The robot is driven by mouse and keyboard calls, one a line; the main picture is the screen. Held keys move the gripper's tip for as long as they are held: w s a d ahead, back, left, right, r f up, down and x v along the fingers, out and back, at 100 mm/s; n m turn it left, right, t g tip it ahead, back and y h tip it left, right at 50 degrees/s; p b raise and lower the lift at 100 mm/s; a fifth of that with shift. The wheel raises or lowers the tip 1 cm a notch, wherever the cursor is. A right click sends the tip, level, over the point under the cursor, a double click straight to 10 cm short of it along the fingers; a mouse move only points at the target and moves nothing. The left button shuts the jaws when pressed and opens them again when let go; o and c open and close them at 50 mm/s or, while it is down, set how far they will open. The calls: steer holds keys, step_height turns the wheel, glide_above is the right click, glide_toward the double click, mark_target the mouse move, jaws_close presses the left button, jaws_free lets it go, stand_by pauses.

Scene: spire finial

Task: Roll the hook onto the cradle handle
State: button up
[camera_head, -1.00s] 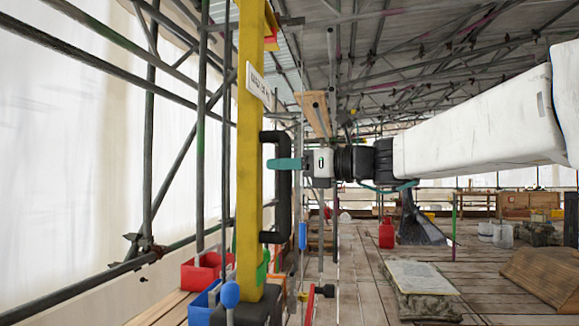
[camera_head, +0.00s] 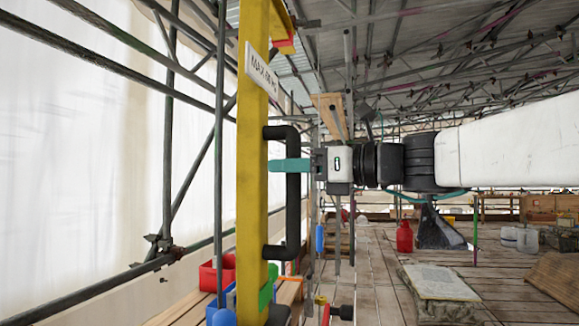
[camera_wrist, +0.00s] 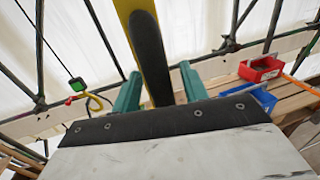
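The cradle handle (camera_head: 293,215) is a black U-shaped bar on a yellow upright post (camera_head: 252,160). My gripper (camera_head: 291,165) is level with the handle's upper half, its teal fingers reaching across the bar. In the wrist view the handle (camera_wrist: 149,55) runs between the two fingers of my gripper (camera_wrist: 160,88), with a visible gap on each side, so it looks open around the bar. A yellow hook-shaped piece (camera_wrist: 96,103) shows left of the fingers in the wrist view, beside a green block and a red piece on a dark line. I cannot make it out in the head view.
Red (camera_wrist: 261,68) and blue (camera_wrist: 252,97) bins stand by the post's foot on planks. Scaffold tubes and white sheeting (camera_head: 80,150) are at left. A red canister (camera_head: 404,237) and a stone slab (camera_head: 440,284) stand on the plank floor at right.

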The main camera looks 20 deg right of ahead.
steer(key=v, duration=0.8)
stand_by(0.4)
stand_by(0.4)
steer(key=s+f+n+g+h, duration=0.25)
steer(key=f+n, duration=0.35)
steer(key=f, duration=0.3)
steer(key=s+f+n+g+h, duration=0.1)
steer(key=f+n+g+h, duration=0.2)
steer(key=f+n, duration=0.35)
steer(key=s+d+f+n+g+h, duration=0.2)
steer(key=s+f+n+h, duration=0.2)
steer(key=f, duration=0.5)
steer(key=s+d+f+n+g+h, duration=0.3)
steer(key=s+f+n+h, duration=0.1)
steer(key=s+f+n, duration=0.4)
steer(key=shift+s+d+f+n, duration=0.2)
steer(key=shift+s+f+n, duration=0.1)
steer(key=shift+f+n, duration=0.65)
